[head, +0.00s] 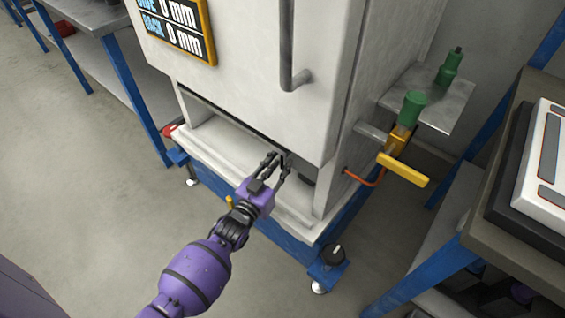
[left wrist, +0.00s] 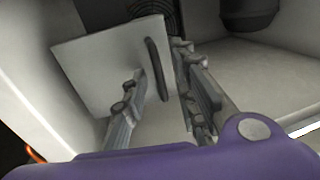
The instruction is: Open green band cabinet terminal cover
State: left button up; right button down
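The pale grey cabinet (head: 255,75) stands on a blue frame, with a low open recess (head: 235,150) at its base. I see no green band on it. My left gripper (head: 275,160) reaches to that recess from the front. In the left wrist view a flat pale panel (left wrist: 95,65), likely the terminal cover, carries a dark bar handle (left wrist: 157,68). The left gripper also shows there (left wrist: 165,90), its fingers apart with nothing held. The handle appears beyond and between the fingers; I cannot tell whether they touch it. My right gripper is not in view.
A vertical bar handle (head: 286,50) sticks out from the cabinet front. On the right are a yellow lever (head: 403,170), a green-topped fitting (head: 411,107) and a shelf with a green bottle (head: 449,68). Benches stand on both sides.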

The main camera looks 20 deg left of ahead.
pick_arm(q)
jog(key=shift+w+d, duration=0.1)
jog(key=shift+w, duration=0.55)
jog(key=c, duration=0.6)
grip_shut()
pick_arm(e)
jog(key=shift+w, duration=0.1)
